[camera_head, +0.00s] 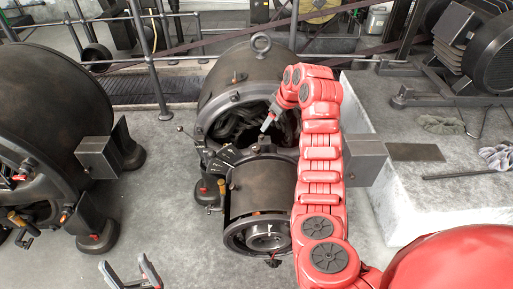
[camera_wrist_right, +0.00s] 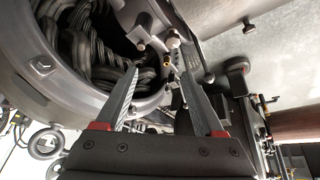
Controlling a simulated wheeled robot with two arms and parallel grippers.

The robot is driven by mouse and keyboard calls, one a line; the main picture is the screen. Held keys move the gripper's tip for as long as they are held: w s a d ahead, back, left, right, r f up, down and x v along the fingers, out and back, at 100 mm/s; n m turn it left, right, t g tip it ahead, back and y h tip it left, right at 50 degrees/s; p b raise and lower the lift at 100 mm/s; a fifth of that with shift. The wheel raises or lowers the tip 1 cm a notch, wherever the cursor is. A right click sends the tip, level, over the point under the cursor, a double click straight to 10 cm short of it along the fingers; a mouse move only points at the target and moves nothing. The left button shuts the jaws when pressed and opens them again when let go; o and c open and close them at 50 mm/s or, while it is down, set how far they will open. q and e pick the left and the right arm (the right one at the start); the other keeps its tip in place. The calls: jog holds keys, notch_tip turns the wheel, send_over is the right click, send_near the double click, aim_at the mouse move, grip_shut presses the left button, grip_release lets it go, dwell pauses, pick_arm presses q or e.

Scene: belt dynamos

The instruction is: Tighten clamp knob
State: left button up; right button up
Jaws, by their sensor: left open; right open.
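The central dark dynamo (camera_head: 232,82) stands on the floor with its round end housing open on coils. My right arm reaches over it, and my right gripper (camera_head: 268,123) is at the opening, partly hidden by the arm. In the right wrist view my right gripper (camera_wrist_right: 158,78) is open, with nothing held between its fingers. A small round-headed knob (camera_wrist_right: 172,41) on a rod shows just beyond the fingertips, apart from them; I cannot tell surely that it is the clamp knob. My left gripper (camera_head: 124,262) is open and empty at the bottom left, above the floor.
Another large dynamo (camera_head: 50,100) stands at the left. A pale stone plinth (camera_head: 415,185) at the right bears gloves (camera_head: 440,124), a dark plate (camera_head: 415,152) and rods. Metal railings (camera_head: 150,60) run behind. The floor between the two dynamos is clear.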

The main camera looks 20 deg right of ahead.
aim_at(257, 147)
jog(key=shift+g, duration=0.5)
jog(key=b+x, duration=0.1)
jog(key=x, duration=0.4)
jog(key=a+b+x, duration=0.1)
jog(key=b+x, duration=0.1)
jog(key=x, duration=0.3)
jog(key=s+b+x, duration=0.1)
jog(key=b+x, duration=0.1)
jog(key=x, duration=0.3)
jog(key=shift+a+f, duration=0.3)
jog(key=shift+f, duration=0.15)
jog(key=shift+y, duration=0.3)
grip_shut()
